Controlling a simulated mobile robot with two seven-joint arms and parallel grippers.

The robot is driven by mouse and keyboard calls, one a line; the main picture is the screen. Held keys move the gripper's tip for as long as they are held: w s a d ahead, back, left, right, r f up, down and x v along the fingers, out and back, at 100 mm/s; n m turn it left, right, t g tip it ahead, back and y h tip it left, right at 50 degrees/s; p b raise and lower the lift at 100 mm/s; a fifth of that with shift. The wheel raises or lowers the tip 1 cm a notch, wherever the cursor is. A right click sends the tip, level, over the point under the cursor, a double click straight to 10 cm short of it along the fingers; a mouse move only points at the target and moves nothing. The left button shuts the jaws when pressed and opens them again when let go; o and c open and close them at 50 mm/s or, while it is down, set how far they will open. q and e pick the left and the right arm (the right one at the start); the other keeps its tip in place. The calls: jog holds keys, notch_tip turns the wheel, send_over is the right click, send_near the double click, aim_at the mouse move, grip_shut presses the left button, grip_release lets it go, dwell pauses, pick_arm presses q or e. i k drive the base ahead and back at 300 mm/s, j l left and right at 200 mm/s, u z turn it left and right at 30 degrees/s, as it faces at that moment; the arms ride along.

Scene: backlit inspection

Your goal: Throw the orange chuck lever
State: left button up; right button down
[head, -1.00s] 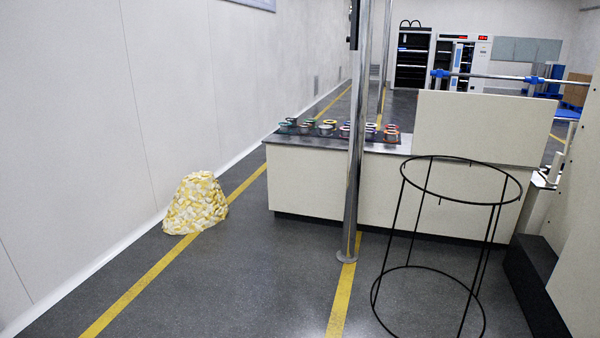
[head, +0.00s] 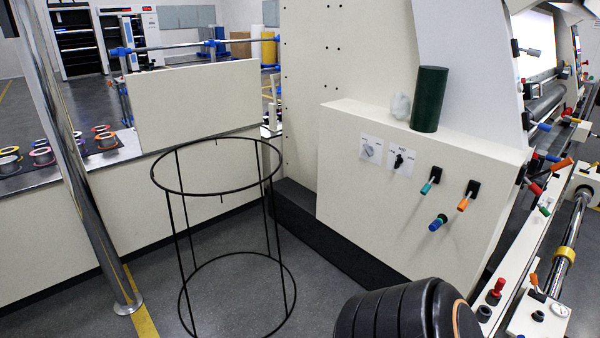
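A lever with an orange handle (head: 464,202) sits on the front of a cream machine panel (head: 350,215), right of a lever with a teal handle (head: 428,186). Both stick out from black mounts, and their handles hang down to the left. Other orange-tipped levers show at the right, one on the machine (head: 562,164) and one on a small white box (head: 534,279). I cannot read a label that tells which is the chuck lever. Neither of my grippers is in view.
A blue-and-green knob (head: 438,222) and two switch plates are on the panel. A dark green cylinder (head: 429,99) and a pale lump (head: 400,106) stand on top. A black wire stand (head: 218,193) and a metal post (head: 75,160) occupy the floor in front.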

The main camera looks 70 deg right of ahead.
aim_at(534, 276)
jog(key=z, duration=0.45)
jog(key=i+z, duration=0.15)
jog(key=z, duration=0.3)
jog(key=j+z, duration=0.1)
jog(key=z, duration=2.85)
jog(key=i+j+u, duration=0.1)
jog(key=i, duration=0.25)
jog(key=i+j, duration=0.25)
jog(key=i+j+u, duration=0.15)
jog(key=i, duration=0.35)
